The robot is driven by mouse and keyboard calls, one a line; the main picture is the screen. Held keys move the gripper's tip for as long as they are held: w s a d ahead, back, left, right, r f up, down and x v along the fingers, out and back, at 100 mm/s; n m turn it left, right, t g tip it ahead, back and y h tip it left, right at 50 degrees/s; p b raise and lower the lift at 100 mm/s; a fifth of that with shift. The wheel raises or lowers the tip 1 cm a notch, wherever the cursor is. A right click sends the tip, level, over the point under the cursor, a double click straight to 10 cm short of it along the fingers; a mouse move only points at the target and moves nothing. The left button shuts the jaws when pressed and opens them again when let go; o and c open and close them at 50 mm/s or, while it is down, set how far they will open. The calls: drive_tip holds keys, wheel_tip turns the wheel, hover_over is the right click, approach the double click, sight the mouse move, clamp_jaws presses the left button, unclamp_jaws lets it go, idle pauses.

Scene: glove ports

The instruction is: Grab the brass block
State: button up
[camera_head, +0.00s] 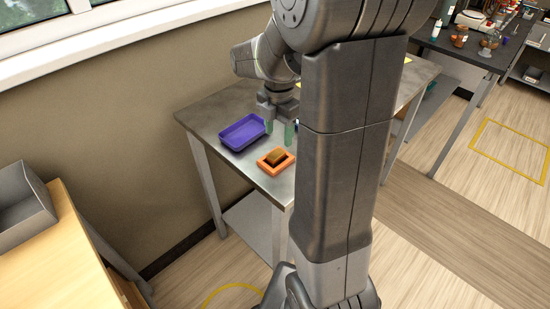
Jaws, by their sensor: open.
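The brass block (275,156) is a small brownish-gold block. It sits in a shallow orange tray (264,167) near the front corner of the grey metal table (208,112). My gripper (279,132) is open with its greenish fingers pointing down. It appears above the table, behind the orange tray in the picture and apart from the block. Nothing shows between the fingers. My own arm column hides the table's right part just beside the tray.
A purple tray (242,132) stands left of my gripper on the same table. A wooden bench (66,235) with a grey bin (22,203) is at the left. A dark bench with bottles (461,38) is at the back right. Window and wall lie behind the table.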

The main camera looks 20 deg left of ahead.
sight(279, 152)
drive_tip(key=shift+d+f, duration=0.1)
drive_tip(key=shift+f, duration=2.95)
clamp_jaws()
